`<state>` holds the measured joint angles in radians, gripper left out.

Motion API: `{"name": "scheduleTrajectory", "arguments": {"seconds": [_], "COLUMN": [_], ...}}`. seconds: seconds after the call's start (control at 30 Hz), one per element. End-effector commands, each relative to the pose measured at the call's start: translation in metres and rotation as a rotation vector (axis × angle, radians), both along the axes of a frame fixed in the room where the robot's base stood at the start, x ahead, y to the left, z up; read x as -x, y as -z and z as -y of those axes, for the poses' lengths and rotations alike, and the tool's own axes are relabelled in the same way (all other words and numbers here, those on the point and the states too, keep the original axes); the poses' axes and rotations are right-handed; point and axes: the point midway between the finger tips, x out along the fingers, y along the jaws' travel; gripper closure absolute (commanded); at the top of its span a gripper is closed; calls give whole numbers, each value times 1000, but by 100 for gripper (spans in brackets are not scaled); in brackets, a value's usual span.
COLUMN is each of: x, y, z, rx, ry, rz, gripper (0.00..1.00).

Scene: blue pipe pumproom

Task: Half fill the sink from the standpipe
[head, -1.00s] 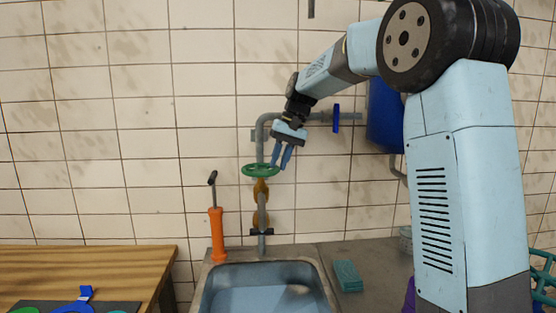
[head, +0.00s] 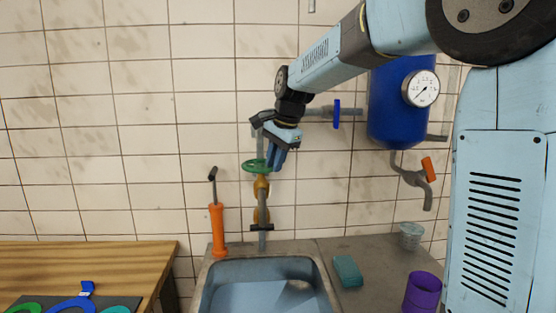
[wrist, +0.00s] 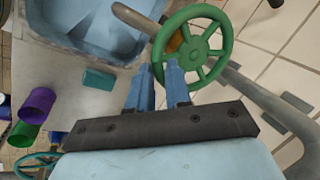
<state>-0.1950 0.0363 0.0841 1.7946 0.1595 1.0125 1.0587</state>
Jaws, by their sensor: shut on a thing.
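The standpipe is a grey pipe (head: 262,238) with a brass valve body (head: 261,190), rising behind the sink. Its green handwheel (head: 257,166) also shows in the wrist view (wrist: 224,55). My gripper (head: 277,163) is at the wheel's right side. In the wrist view the fingers (wrist: 161,84) are shut on the wheel's near rim. The sink (head: 206,292) stands below, with a smooth pale blue surface inside; I cannot tell its level. The sink also shows at the wrist view's top left (wrist: 72,38). No stream is clearly visible.
An orange hand pump (head: 217,230) stands left of the standpipe. A blue tank (head: 390,110) with a gauge (head: 421,88) hangs at right, above an orange-handled tap (head: 428,168). A teal sponge (head: 347,271), purple cup (head: 421,292) and clear glass (head: 410,236) sit on the counter.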

Motion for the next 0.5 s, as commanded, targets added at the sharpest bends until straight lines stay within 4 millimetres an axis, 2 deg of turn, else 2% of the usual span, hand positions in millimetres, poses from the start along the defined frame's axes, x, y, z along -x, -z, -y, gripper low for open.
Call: {"name": "scheduleTrajectory", "arguments": {"seconds": [0.03, 0.5], "x": [4, 13], "y": [8, 8], "z": [-1, -18], "rx": [8, 8], "ry": [35, 342], "rz": [-17, -19], "gripper": [100, 100]}}
